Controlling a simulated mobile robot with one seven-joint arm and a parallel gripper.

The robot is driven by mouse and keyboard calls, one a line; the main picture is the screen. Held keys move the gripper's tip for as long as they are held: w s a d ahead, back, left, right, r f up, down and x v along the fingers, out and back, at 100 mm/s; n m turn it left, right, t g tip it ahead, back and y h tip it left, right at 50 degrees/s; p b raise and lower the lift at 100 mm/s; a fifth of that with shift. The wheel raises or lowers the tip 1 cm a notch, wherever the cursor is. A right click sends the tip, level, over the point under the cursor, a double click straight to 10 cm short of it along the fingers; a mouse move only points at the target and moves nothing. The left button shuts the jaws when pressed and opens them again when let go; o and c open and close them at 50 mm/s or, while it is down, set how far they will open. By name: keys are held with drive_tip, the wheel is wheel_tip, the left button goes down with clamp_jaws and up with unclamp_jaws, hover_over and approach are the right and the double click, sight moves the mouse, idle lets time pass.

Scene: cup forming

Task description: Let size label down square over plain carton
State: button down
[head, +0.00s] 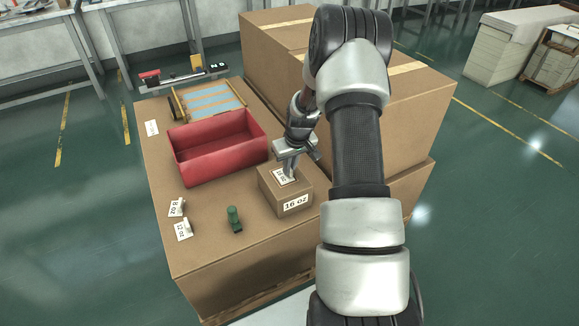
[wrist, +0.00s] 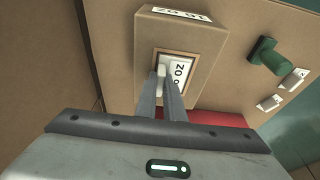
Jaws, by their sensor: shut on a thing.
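A small brown carton (head: 268,192) stands on the large box top; it also fills the upper middle of the wrist view (wrist: 205,38). Its side bears a white "16 oz" panel (head: 296,203). The size label (wrist: 180,76) is a white card with black print, partly hidden by my fingers. It lies within a dark-edged square outline on the carton's top and looks roughly square to it. Whether it touches the top I cannot tell. My gripper (head: 290,175) is shut on the label's white tab, fingers pointing down; it shows in the wrist view (wrist: 163,82).
A red bin (head: 190,170) stands left of the carton. Two other labels (head: 176,208) (head: 183,231) lie at the front left. A green stamp-like piece (head: 234,218) stands between them and the carton. A frame with a blue sheet (head: 208,103) lies behind; big boxes (head: 400,105) rise right.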

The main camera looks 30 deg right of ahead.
drive_tip(key=c, duration=1.8)
unclamp_jaws()
drive_tip(key=p+v, duration=0.4)
drive_tip(key=v, duration=1.3)
drive_tip(key=shift+r+p, duration=0.25)
drive_tip(key=shift+p, duration=0.05)
drive_tip(key=shift+a, duration=0.1)
